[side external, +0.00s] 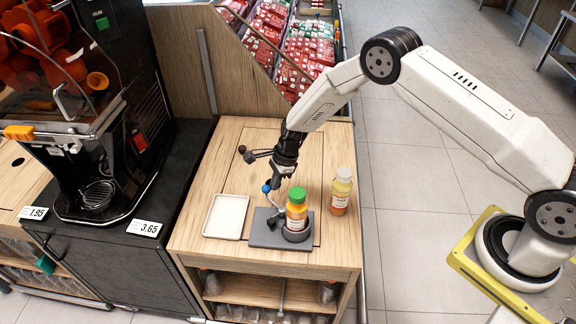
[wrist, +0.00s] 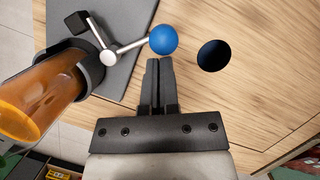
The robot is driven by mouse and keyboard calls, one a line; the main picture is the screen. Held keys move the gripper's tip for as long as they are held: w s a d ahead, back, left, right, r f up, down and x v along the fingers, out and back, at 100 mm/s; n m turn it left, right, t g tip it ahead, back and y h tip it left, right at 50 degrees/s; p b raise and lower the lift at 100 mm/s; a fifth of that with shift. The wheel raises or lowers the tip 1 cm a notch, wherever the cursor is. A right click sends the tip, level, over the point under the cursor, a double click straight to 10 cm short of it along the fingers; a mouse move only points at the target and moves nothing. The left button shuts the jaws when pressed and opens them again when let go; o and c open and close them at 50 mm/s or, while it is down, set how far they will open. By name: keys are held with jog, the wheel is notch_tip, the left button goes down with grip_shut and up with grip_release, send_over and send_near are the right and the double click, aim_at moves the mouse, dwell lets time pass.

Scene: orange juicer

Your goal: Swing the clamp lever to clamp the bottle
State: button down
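The clamp lever is a thin metal rod ending in a blue ball knob (wrist: 164,39); the knob also shows in the side view (side external: 266,188). The lever joins a metal pivot (wrist: 109,58) beside the dark clamp holder (wrist: 84,58). An orange juice bottle (wrist: 40,98) with a green cap stands in the holder, on the grey base plate (side external: 262,238). My gripper (wrist: 160,64) points down with its fingers together and nothing visible between them. Its fingertips are right beside the knob; I cannot tell whether they touch it.
A second juice bottle (side external: 341,192) with a pale cap stands right of the clamp. A white tray (side external: 226,216) lies to its left. A round dark hole (wrist: 214,55) is in the wooden top near the knob. The juicer (side external: 90,100) stands at left.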

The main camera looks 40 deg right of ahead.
aim_at(264, 188)
jog(key=shift+a+n, duration=0.4)
jog(key=shift+n, duration=0.1)
jog(key=shift+w+a, duration=0.15)
jog(key=shift+a, duration=0.3)
jog(key=a+n+g, duration=0.1)
jog(key=n, duration=0.1)
jog(key=a+n, duration=0.1)
jog(key=n, duration=0.1)
jog(key=shift+g, duration=0.4)
jog(key=shift+a+n, duration=0.3)
jog(key=shift+a, duration=0.05)
jog(key=shift+s+a, duration=0.2)
jog(key=shift+d, duration=0.1)
